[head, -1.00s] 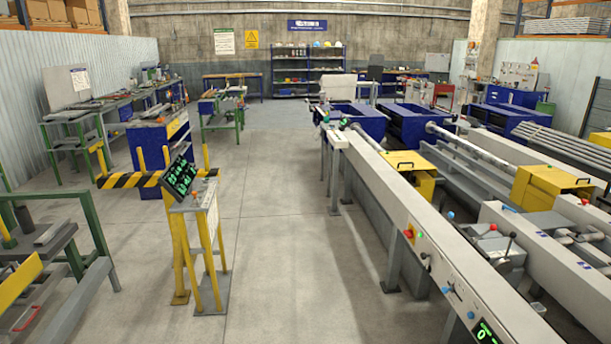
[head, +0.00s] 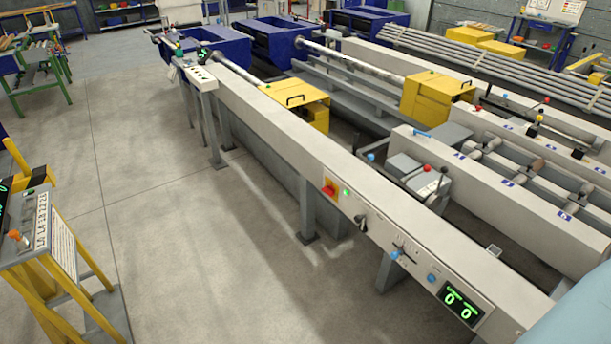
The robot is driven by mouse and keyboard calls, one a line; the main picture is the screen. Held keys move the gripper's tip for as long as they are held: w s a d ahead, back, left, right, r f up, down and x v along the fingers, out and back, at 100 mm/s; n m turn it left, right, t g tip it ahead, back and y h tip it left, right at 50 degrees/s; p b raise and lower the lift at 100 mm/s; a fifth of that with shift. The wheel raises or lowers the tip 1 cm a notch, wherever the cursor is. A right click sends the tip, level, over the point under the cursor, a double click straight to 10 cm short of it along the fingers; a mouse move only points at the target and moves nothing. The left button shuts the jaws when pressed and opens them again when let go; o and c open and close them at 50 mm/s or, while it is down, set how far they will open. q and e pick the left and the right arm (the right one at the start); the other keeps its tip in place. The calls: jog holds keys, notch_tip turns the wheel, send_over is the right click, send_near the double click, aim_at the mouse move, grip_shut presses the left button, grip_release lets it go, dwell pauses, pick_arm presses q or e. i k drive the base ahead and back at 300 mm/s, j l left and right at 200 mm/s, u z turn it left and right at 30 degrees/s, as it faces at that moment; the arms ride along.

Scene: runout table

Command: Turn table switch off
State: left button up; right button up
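The runout table (head: 250,125) is a long pale-grey machine running from the bottom right to the upper left. On its front face sits a red switch knob (head: 329,190) on a yellow-orange plate. I cannot tell which labels the controls carry. Neither gripper is in view.
A yellow stand (head: 60,255) with a control panel is at the left edge. The grey floor (head: 190,250) between it and the table is clear. A small white control box (head: 200,77) is at the table's far end. A light-blue shape fills the bottom right corner.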

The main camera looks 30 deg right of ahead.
aim_at(330, 190)
jog(key=i, duration=1.7)
jog(key=i+z, duration=0.4)
jog(key=i+j+z, duration=0.25)
jog(key=z, duration=0.15)
jog(key=i+j+z, duration=0.7)
jog(key=z, duration=0.15)
jog(key=i+j+z, duration=0.4)
jog(key=j, duration=0.15)
jog(key=j+z, duration=0.1)
jog(key=z, duration=0.35)
jog(key=k, duration=0.05)
